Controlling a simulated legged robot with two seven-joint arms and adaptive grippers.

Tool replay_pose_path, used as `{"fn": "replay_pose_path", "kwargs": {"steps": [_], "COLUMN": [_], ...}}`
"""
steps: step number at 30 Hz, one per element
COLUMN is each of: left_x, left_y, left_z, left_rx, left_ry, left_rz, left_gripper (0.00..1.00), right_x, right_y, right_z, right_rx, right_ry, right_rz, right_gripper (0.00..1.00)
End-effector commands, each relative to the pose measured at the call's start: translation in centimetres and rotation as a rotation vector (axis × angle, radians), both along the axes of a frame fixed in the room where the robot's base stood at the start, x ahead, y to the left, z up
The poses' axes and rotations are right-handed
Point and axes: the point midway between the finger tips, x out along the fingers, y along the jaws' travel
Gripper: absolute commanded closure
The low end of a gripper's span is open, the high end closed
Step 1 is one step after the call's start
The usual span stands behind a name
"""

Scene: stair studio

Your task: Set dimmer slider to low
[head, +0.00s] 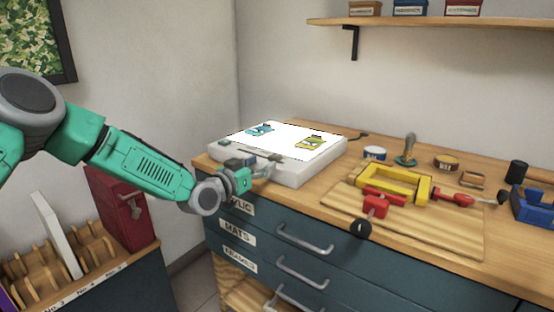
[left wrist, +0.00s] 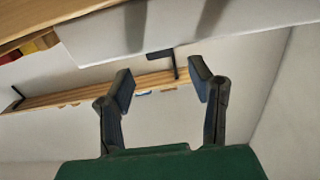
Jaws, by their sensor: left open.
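The white light box (head: 315,164) sits on the workbench with its bright panel facing up. A dark slider track (head: 256,154) runs along its front rim, with a small dark knob (head: 276,157) near the track's right end. My left gripper (head: 262,172) is at the box's front side, just below the track; I cannot tell whether it touches the box. In the left wrist view the gripper (left wrist: 161,82) has its two dark fingers apart with nothing between them. A white slab, likely the box (left wrist: 270,14), crosses the top there. My right gripper is not in view.
Blue and yellow pieces (head: 312,142) lie on the lit panel. To the right, a wooden board (head: 440,232) holds a yellow frame (head: 392,180) and red clamp (head: 375,207). Drawers with handles (head: 305,240) lie below. A red box (head: 118,205) stands at lower left.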

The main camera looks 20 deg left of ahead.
Motion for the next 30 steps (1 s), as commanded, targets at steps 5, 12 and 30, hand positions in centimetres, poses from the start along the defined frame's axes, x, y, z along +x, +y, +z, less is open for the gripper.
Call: {"fn": "replay_pose_path", "kwargs": {"steps": [5,12,30], "left_x": [3.4,5.8,6.3], "left_y": [-1.3,-2.5,-2.4], "left_z": [-0.2,0.0,0.0], "left_rx": [0.001,0.001,-0.001], "left_ry": [0.0,0.001,0.003], "left_rz": [0.0,-0.001,0.0], "left_gripper": [0.52,0.52,1.0], "right_x": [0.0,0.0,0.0], "right_y": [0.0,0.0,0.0], "right_z": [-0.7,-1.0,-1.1], "right_rx": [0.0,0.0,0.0], "right_ry": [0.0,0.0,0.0], "right_rz": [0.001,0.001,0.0], "right_gripper": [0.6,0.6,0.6]}}
